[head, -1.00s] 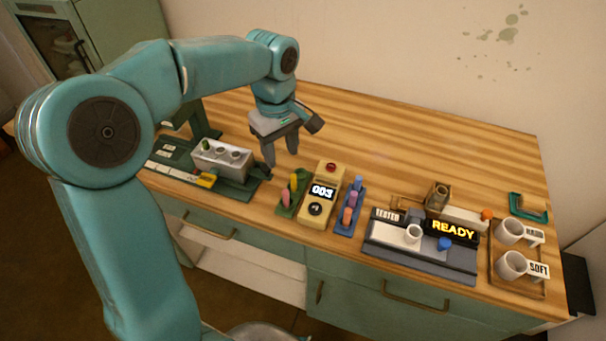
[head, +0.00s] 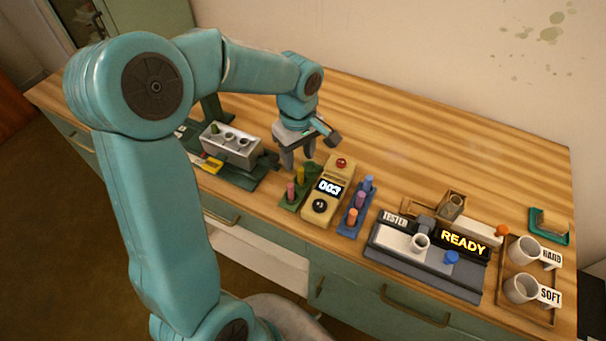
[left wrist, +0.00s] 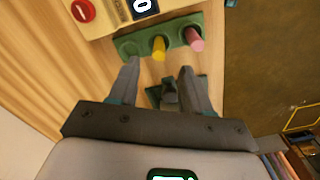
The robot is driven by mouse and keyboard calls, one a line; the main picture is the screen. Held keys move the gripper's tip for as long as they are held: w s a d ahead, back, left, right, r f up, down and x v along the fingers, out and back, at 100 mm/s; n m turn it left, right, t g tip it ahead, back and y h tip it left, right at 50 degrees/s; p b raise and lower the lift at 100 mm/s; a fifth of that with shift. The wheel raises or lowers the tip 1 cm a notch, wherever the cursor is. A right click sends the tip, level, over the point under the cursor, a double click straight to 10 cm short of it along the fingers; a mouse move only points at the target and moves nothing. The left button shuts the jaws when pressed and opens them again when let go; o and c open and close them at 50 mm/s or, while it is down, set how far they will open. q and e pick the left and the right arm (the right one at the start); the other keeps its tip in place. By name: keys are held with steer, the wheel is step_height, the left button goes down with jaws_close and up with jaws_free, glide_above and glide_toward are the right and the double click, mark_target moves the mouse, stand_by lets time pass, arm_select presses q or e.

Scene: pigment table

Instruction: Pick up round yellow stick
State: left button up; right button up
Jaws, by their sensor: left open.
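The round yellow stick (head: 300,175) stands in a green holder (head: 286,199) beside a pink stick (head: 291,192). In the left wrist view the yellow stick (left wrist: 158,47) shows beyond my fingertips, roughly between their lines, with the pink stick (left wrist: 193,39) to its right. My left gripper (head: 297,162) is open and empty, just behind the holder in the head view. Its two fingers (left wrist: 158,70) point toward the holder (left wrist: 130,45) and appear apart from the stick. My right gripper is not in view.
A yellow timer box (head: 325,190) stands right of the holder, then a blue holder (head: 352,212) with several sticks. A grey block (head: 230,146) with holes stands left. The tester (head: 425,255) and two mugs (head: 522,250) are farther right. The table's back is clear.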

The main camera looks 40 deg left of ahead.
mark_target(301, 168)
arm_select(q)
steer(key=f, duration=0.3)
steer(key=f+p, duration=0.1)
steer(key=f, duration=0.2)
steer(key=shift+w+d, duration=0.15)
steer(key=shift+w, duration=0.05)
steer(key=shift+s+f, duration=0.1)
steer(key=shift+f, duration=0.05)
steer(key=shift+s, duration=0.1)
steer(key=c, duration=0.8)
jaws_close()
